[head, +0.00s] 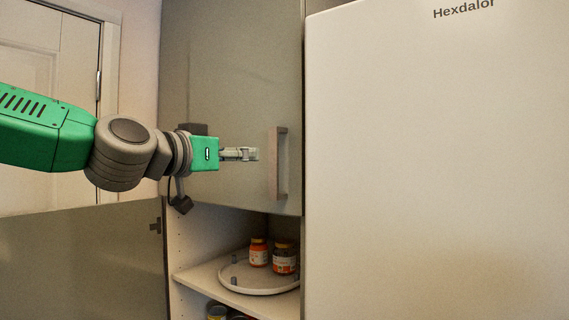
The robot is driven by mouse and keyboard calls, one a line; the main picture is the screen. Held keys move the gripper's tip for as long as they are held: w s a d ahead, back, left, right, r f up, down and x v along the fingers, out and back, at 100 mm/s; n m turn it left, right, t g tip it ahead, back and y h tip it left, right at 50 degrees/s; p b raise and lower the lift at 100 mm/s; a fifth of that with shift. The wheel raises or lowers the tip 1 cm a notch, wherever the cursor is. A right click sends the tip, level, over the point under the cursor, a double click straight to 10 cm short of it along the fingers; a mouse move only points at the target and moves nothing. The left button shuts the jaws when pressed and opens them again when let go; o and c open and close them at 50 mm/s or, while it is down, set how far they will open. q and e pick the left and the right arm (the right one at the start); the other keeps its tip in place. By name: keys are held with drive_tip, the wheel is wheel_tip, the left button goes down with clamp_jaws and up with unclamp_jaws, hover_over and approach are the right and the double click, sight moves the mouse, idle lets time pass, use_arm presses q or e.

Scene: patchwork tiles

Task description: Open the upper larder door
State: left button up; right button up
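The upper larder door (240,80) is a grey-green panel in the middle of the head view, and it looks shut. Its vertical bar handle (278,163) is near the door's lower right edge. My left gripper (254,154) reaches in from the left, in front of the door. Its fingertips point right toward the handle and appear a short way left of it, not around it. The fingers show side-on, so I cannot tell whether they are open or shut. My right gripper is not in view.
A white appliance marked Hexdalor (435,150) fills the right side. Below the upper door, an open compartment has a shelf with a round tray (262,287) bearing two jars (285,260). A grey-green lower door (85,265) stands open at lower left. A white room door (45,70) is behind.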

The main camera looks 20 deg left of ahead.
sight(273, 157)
use_arm(q)
drive_tip(key=b+x, duration=0.3)
drive_tip(key=x, duration=0.8)
drive_tip(key=shift+w+f+b, duration=0.2)
drive_tip(key=shift+w+b, duration=0.05)
drive_tip(key=shift+b, duration=0.1)
drive_tip(key=shift+a, duration=0.1)
drive_tip(key=shift+a, duration=0.2)
drive_tip(key=c, duration=0.6)
clamp_jaws()
drive_tip(key=shift+d, duration=0.15)
